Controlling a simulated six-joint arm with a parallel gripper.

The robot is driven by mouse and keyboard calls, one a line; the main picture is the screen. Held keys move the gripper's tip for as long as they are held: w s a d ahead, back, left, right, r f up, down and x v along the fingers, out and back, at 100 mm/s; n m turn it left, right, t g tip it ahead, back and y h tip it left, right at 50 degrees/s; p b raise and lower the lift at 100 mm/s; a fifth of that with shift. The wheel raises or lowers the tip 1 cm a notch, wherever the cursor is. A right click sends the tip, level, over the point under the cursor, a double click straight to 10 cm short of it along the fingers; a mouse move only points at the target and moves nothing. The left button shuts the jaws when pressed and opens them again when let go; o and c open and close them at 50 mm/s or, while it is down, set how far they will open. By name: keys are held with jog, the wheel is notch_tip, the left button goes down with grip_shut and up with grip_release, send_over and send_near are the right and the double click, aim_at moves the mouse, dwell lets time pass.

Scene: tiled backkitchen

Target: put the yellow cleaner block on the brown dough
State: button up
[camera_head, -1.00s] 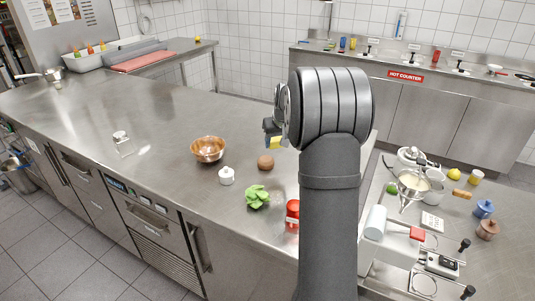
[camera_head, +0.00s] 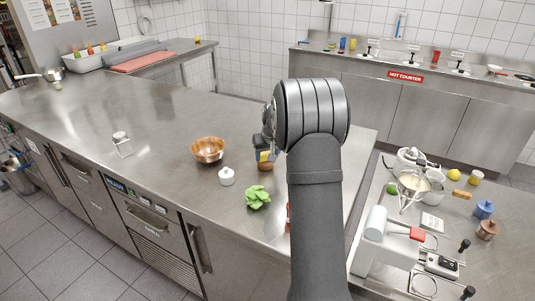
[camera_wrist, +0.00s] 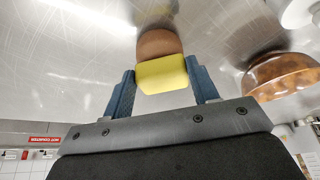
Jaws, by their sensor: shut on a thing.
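The yellow cleaner block (camera_wrist: 162,75) is held between the blue fingers of my gripper (camera_wrist: 160,70), seen close up in the wrist view. In the head view, the block (camera_head: 263,156) shows as a small yellow patch at my gripper (camera_head: 262,152), left of my arm. The brown dough (camera_head: 265,167) is a small round lump on the steel counter, just below the block in the picture and partly covered. In the wrist view the dough (camera_wrist: 160,43) appears right beyond the block's edge. I cannot tell whether they touch.
A copper bowl (camera_head: 208,150) stands left of the dough. A small white lidded pot (camera_head: 226,176) and a green leafy vegetable (camera_head: 257,197) are nearer the front edge. A red can (camera_head: 289,212) is mostly hidden by my arm. The counter's left part is largely clear.

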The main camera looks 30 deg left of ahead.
jog(key=o, duration=1)
jog(key=v, duration=1.2)
jog(key=shift+r, duration=0.15)
jog(key=x, duration=1.2)
jog(key=shift+r, duration=1.7)
